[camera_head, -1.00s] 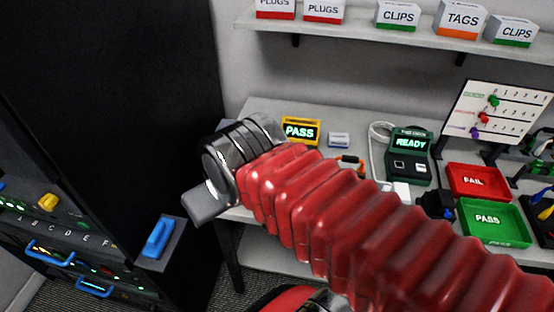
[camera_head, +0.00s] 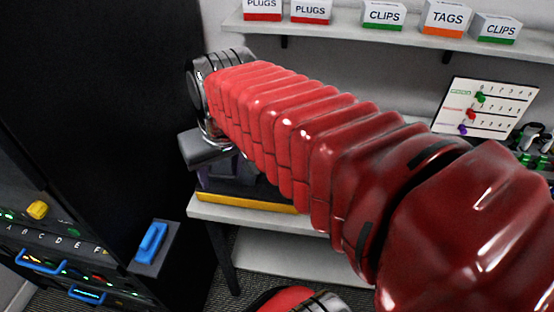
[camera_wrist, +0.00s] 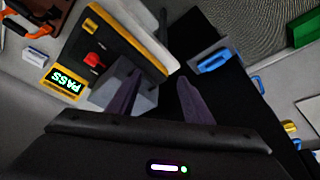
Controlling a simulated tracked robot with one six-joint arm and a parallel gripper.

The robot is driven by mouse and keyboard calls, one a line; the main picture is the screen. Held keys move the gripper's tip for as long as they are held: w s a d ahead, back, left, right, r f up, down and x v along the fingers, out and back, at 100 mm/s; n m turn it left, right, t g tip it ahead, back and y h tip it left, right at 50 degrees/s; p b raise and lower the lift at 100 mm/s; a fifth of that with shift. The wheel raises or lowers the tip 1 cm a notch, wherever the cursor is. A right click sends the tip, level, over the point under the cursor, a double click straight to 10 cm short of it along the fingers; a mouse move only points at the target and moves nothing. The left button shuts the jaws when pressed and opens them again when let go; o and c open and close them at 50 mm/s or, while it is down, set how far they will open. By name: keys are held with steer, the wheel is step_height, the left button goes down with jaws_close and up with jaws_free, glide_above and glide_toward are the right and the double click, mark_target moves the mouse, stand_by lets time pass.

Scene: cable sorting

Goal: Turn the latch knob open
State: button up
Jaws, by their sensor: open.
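A small red knob (camera_wrist: 95,60) sits on a dark board with yellow edges (camera_wrist: 148,48) in the wrist view. The board also shows on the left end of the bench in the head view (camera_head: 262,203), partly hidden by my arm. A yellow knob (camera_head: 37,210) is on the dark rack panel at the left; it also shows in the wrist view (camera_wrist: 290,127). The frames do not make clear which knob is the latch. My gripper (camera_wrist: 160,80) is open, with dark purple fingers apart. The left finger appears near the board, beside a grey block; contact cannot be told.
A blue handle (camera_head: 152,243) stands out from the black cabinet (camera_head: 110,100). A yellow PASS display (camera_wrist: 65,84) and a small white block (camera_wrist: 36,57) lie near the board. A shelf (camera_head: 390,40) holds several labelled boxes. My arm hides much of the bench.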

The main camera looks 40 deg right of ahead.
steer(key=w+d+f+m+g, duration=0.1)
steer(key=w+d+m, duration=0.1)
steer(key=d, duration=0.9)
steer(key=w+d+f+m+g+y, duration=0.1)
steer(key=w+d+m+g, duration=0.1)
steer(key=d, duration=0.9)
steer(key=shift+w+m+g, duration=0.3)
steer(key=shift+w+m, duration=0.45)
steer(key=shift+m, duration=0.15)
steer(key=f, duration=1.3)
steer(key=shift+w+a+f, duration=0.25)
steer(key=shift+f, duration=0.1)
steer(key=shift+c, duration=0.3)
steer(key=c, duration=0.9)
steer(key=shift+a, duration=0.1)
steer(key=shift+c, duration=0.3)
